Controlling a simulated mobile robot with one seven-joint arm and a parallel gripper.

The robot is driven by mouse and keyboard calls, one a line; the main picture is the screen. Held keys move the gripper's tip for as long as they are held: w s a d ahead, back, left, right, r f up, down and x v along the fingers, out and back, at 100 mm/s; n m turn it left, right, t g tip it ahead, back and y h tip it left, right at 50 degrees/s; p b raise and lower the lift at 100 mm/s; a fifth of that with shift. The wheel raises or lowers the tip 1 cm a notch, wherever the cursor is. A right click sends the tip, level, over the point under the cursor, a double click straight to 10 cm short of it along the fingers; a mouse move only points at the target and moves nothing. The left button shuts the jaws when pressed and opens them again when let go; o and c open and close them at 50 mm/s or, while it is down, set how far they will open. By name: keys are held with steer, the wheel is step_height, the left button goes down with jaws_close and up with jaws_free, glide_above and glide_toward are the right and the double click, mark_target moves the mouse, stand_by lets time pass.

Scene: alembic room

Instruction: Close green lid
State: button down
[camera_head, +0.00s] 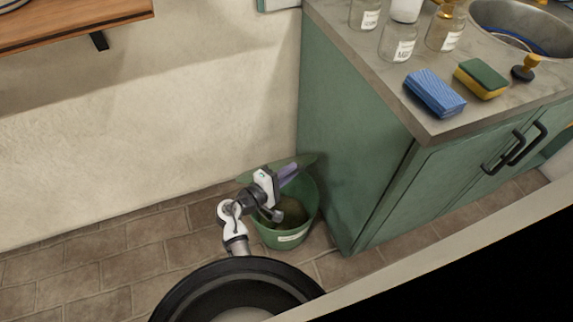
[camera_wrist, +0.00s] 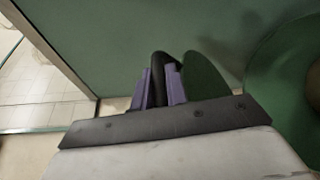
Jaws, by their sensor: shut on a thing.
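A green bin (camera_head: 306,208) with a pale label stands on the tiled floor beside the green cabinet. Its green lid (camera_head: 305,160) is raised at the back of the bin, so the inside shows. My gripper (camera_head: 288,174) is over the bin at the lid, which it partly hides. In the wrist view, its purple fingers (camera_wrist: 160,88) are closed on a dark edge of the lid (camera_wrist: 205,78). The curved green bin wall (camera_wrist: 262,75) shows at the right of that view.
The green cabinet (camera_head: 350,130) stands close to the right of the bin, with a counter (camera_head: 385,95) above. A blue sponge (camera_head: 435,92) and several bottles are on the counter. A plain wall (camera_head: 140,150) is behind. Tiled floor (camera_head: 90,262) lies clear on the left.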

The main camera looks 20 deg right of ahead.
steer(key=shift+s+a+f, duration=0.1)
steer(key=shift+s+f, duration=0.45)
steer(key=shift+f, duration=0.1)
steer(key=c, duration=1.4)
jaws_free()
steer(key=b+v, duration=0.1)
steer(key=v, duration=1.2)
steer(key=shift+a, duration=0.35)
steer(key=shift+s, duration=0.15)
